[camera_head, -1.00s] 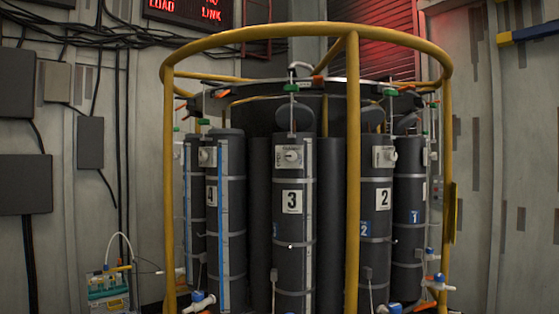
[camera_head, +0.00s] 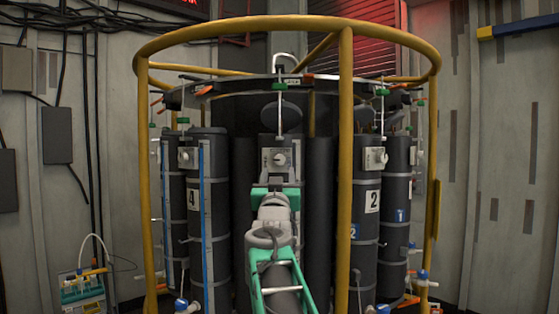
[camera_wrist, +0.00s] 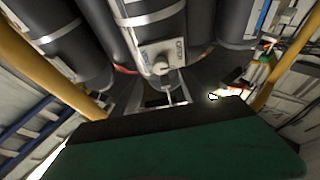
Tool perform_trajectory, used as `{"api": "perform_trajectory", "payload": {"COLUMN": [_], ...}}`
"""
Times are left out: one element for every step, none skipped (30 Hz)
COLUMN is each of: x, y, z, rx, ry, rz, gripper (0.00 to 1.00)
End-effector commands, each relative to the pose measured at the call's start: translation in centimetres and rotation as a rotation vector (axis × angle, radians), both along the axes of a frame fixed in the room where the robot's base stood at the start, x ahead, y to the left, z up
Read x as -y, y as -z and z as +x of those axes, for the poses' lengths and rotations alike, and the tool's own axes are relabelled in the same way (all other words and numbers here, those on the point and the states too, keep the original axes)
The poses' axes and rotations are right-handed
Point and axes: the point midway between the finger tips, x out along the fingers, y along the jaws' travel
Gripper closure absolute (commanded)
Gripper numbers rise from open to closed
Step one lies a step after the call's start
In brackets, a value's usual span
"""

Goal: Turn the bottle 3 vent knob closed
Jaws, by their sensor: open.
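Bottle 3 (camera_head: 266,148) is the dark grey cylinder at the middle of the rack in the head view. Its vent knob (camera_head: 280,159) is a small pale knob on a light plate near the top. I cannot tell its turn position. My gripper (camera_head: 275,184), with green parts, is in front of the bottle, just below the knob, and hides the number label. It looks empty and open. In the wrist view, a pale knob (camera_wrist: 161,68) on a light plate stands beyond the green and black gripper part (camera_wrist: 180,140); the fingertips are not clear there.
A yellow frame (camera_head: 346,200) surrounds the bottles, with an upright right of bottle 3. Bottle 2 (camera_head: 367,235) is to the right, and bottle 4 (camera_head: 214,230) to the left. A green-handled valve (camera_head: 280,87) hangs above bottle 3.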

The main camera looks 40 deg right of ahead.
Motion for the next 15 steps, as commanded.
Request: {"api": "perform_trajectory", "payload": {"x": [0.5, 0.8, 1.2, 1.6, 2.0, 2.5, 2.9, 3.3, 3.7, 3.9, 4.2, 4.4, 4.6, 4.7, 4.7], "y": [-0.5, -0.8, -1.1, -1.4, -1.7, -2.0, -2.2, -2.4, -2.6, -2.8, -2.8, -3.0, -3.0, -3.0, -3.0], "z": [0.4, 0.6, 1.1, 1.5, 1.9, 2.5, 2.9, 3.3, 3.7, 4.0, 4.3, 4.5, 4.7, 4.8, 4.9], "rx": [0.001, 0.001, 0.001, 0.001, 0.000, 0.000, -0.001, -0.001, -0.001, 0.000, -0.001, 0.001, 0.000, 0.000, 0.000], "ry": [0.002, 0.002, 0.002, 0.002, 0.002, 0.002, 0.002, 0.002, 0.001, 0.001, 0.001, 0.001, 0.001, 0.000, 0.000], "rz": [-0.001, -0.001, -0.001, -0.001, 0.000, 0.000, 0.001, 0.001, 0.000, 0.000, 0.000, 0.000, 0.000, 0.000, 0.000], "gripper": [0.48, 0.48, 0.48, 0.48, 0.48, 0.48, 0.48, 0.48, 0.48, 0.48, 0.48, 0.48, 0.48, 0.48, 0.48]}}
